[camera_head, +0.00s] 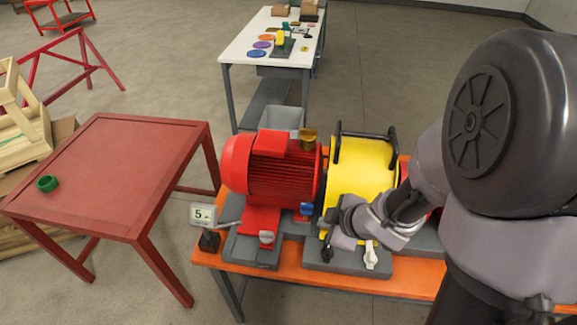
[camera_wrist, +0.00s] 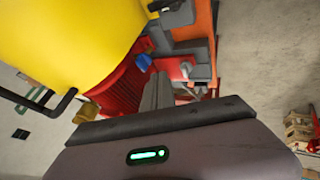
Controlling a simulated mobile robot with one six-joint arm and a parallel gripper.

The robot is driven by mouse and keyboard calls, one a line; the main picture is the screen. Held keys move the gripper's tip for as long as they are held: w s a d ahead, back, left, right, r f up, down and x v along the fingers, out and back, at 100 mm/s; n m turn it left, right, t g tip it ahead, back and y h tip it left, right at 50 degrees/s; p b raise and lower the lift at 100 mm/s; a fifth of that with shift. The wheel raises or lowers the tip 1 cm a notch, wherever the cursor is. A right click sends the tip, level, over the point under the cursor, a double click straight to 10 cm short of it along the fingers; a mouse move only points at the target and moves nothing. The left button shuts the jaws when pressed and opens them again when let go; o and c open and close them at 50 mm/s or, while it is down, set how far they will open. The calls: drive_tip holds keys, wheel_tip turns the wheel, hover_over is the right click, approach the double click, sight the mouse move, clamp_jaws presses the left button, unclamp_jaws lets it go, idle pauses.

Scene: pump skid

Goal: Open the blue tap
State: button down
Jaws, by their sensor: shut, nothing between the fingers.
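The blue tap (camera_head: 306,208) is a small blue handle low on the pump skid, between the red motor (camera_head: 270,165) and the yellow drum (camera_head: 362,170). In the wrist view the blue tap (camera_wrist: 144,62) shows beside the red ribbed motor, just beyond my fingertips. My gripper (camera_wrist: 157,92) is shut and empty, its fingers pointing towards the skid. It appears apart from the tap. In the head view my wrist is in front of the yellow drum, to the right of the tap, and my fingertips are hard to make out.
The skid stands on an orange table (camera_head: 400,286). Grey-white handles (camera_head: 266,238) and (camera_head: 371,257) sit along its front. A black bar handle (camera_wrist: 40,105) juts from the drum.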

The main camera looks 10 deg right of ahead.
drive_tip(key=b, duration=0.4)
approach(308, 212)
wheel_tip(308, 212, down, 4)
drive_tip(key=s+a, duration=0.1)
drive_tip(key=a, duration=0.1)
drive_tip(key=shift+w+d+f+p, duration=0.1)
drive_tip(key=shift+w+d+p, duration=0.1)
drive_tip(key=shift+w, duration=0.5)
drive_tip(key=shift+w+d+p, duration=0.15)
drive_tip(key=shift+w+p, duration=0.1)
drive_tip(key=shift+w, duration=0.4)
drive_tip(key=shift+w+d+f+p, duration=0.1)
drive_tip(key=shift+w+d+p, duration=0.1)
drive_tip(key=shift+w, duration=0.5)
drive_tip(key=shift+r+p, duration=0.2)
drive_tip(key=shift+p, duration=0.35)
